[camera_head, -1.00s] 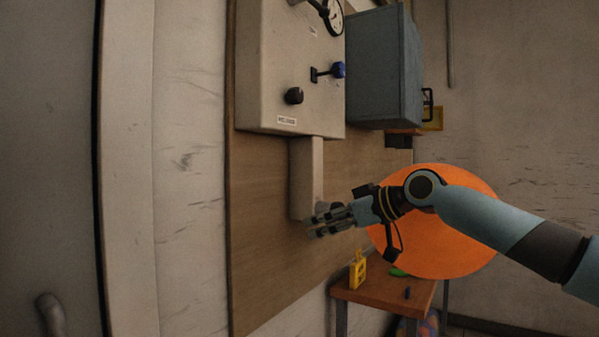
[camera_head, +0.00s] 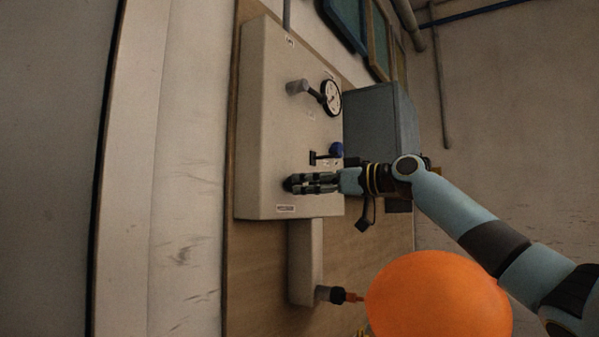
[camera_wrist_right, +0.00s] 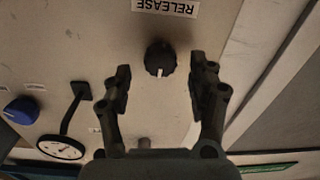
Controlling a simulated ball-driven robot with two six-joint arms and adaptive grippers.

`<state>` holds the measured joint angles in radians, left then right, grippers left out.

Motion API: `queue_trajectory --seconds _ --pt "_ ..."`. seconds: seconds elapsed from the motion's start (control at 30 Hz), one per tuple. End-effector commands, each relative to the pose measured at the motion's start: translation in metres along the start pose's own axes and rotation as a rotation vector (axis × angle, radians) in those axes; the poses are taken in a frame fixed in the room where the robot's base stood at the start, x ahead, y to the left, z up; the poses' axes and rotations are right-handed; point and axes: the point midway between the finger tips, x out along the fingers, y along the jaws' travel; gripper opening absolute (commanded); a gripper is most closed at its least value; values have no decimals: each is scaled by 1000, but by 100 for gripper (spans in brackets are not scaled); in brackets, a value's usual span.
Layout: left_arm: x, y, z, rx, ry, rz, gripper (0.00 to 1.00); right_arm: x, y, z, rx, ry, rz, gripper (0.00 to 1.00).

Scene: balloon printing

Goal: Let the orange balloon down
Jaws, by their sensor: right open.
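The orange balloon (camera_head: 438,297) looks full and round. It hangs at the nozzle (camera_head: 335,294) below the panel box, its lower edge cut off by the picture. My right gripper (camera_head: 312,183) is at the lower front of the box, over the black release knob, which its fingertips mostly hide in the head view. In the right wrist view the black knob (camera_wrist_right: 160,60) shows with a white mark, beneath an upside-down RELEASE label (camera_wrist_right: 167,7). My open right gripper (camera_wrist_right: 161,75) has a finger on each side of it; contact cannot be told. My left gripper is out of view.
A blue-grey box (camera_head: 380,120) stands behind my right arm. Plain wall (camera_head: 185,150) is at the left.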

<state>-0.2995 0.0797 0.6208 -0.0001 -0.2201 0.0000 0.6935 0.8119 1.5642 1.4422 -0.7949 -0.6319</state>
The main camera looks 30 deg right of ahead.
Motion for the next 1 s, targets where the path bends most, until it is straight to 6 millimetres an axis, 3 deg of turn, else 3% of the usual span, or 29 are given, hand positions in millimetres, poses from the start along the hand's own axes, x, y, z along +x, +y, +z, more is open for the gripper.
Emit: queue_trajectory --seconds 0.2,0.57,1.0 --pt "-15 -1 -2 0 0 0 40 26 0 -2 2 2 0 59" --pt "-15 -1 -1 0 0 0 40 30 0 1 -1 -1 0 58" --pt "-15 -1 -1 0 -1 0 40 30 0 1 -1 -1 0 4"
